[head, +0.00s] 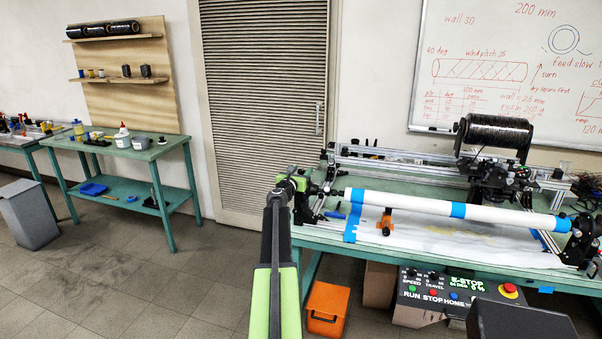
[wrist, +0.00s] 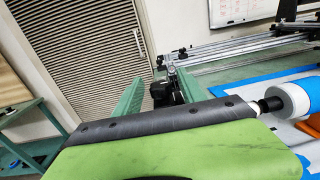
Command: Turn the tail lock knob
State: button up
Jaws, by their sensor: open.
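The winding machine stands on the green table, with a white mandrel (head: 460,211) banded in blue tape across it. The tail lock knob cannot be told apart for sure; the tail end at the mandrel's left is small and partly covered by my arm. In the wrist view the mandrel's end (wrist: 292,101) is at the right, with a dark fitting (wrist: 268,105) beside it. My gripper (head: 296,182) is open at the machine's left end. In the wrist view its green fingers stand apart, and a black block (wrist: 164,93) shows between them, apparently beyond the tips.
A black tow spool (head: 497,132) sits at the machine's back. The control panel (head: 455,289) with a red stop button is below the table's front. An orange bin (head: 327,308) stands on the floor. Open floor lies left, towards a green bench (head: 125,150).

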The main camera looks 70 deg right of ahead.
grip_shut()
jog(key=shift+a, duration=0.2)
jog(key=shift+s+d+t, duration=0.1)
jog(key=shift+d+t, duration=0.05)
jog(key=shift+t, duration=0.15)
jog(key=n+t+y, duration=0.1)
jog(key=n+t, duration=0.3)
jog(key=t, duration=0.1)
jog(key=shift+s+d+r, duration=0.1)
jog(key=n+t+y, duration=0.1)
jog(key=t, duration=0.1)
jog(key=n+t+y, duration=0.2)
jog(key=t, duration=0.1)
jog(key=shift+d+n, duration=0.15)
jog(key=shift+n, duration=0.15)
jog(key=n+t+y, duration=0.3)
jog(key=shift+t, duration=0.3)
jog(key=shift+n+t+y, duration=0.6)
jog(key=shift+n+y, duration=0.2)
jog(key=shift+y, duration=0.5)
jog(key=shift+a+y, duration=0.2)
jog(key=shift+y, duration=0.1)
